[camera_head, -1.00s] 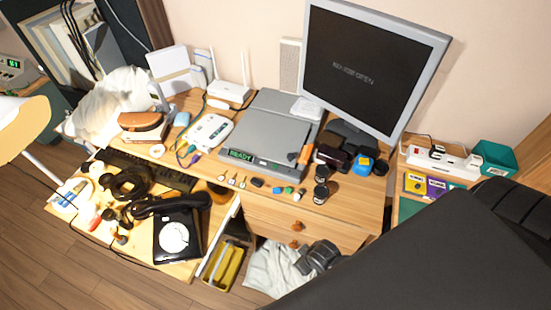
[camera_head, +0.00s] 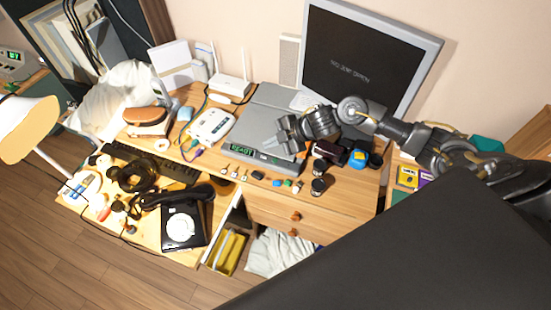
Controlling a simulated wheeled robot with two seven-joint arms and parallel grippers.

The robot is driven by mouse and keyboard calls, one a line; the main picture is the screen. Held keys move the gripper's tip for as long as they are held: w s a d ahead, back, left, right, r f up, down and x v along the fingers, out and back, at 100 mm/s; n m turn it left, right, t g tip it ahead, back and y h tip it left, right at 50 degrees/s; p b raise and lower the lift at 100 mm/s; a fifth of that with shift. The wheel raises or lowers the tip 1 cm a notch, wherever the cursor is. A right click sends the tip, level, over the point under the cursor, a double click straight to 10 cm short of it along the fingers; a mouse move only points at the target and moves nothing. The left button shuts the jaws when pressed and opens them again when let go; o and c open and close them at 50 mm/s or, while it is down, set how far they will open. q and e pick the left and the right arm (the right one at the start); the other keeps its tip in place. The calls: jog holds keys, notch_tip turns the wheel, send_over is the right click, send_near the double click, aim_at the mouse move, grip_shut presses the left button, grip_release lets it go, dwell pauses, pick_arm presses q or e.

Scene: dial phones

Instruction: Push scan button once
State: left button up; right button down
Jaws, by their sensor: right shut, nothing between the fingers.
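The grey flatbed scanner (camera_head: 240,135) sits on the desk in front of the monitor. Its front panel has a small green lit display (camera_head: 241,150), whose text is too small to read surely. The scan button cannot be made out clearly on the front strip. My right gripper (camera_head: 285,134) reaches in from the right and is over the right part of the scanner, its fingers shut and empty, pointing left. Whether it touches the scanner cannot be told. It hides part of the lid and the panel's right end. My left gripper is not in view.
The monitor (camera_head: 365,60) stands behind my right arm. Small coloured items (camera_head: 278,182) line the desk's front edge. A black dial phone (camera_head: 182,226) is at lower left.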

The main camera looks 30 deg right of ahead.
jog(key=d, duration=0.1)
jog(key=d+r, duration=0.1)
jog(key=shift+w+d+r+n+g, duration=0.15)
jog(key=shift+d+r+n+g, duration=0.15)
jog(key=shift+d+g, duration=0.1)
jog(key=shift+f, duration=0.15)
jog(key=b, duration=0.7)
send_over(275, 160)
jog(key=d, duration=0.1)
jog(key=f, duration=0.6)
jog(key=shift+s+f, duration=0.2)
jog(key=shift+s, duration=0.1)
jog(key=shift+f+b, duration=0.4)
jog(key=shift+f, duration=0.7)
jog(key=shift+f, duration=0.15)
jog(key=shift+f, duration=0.25)
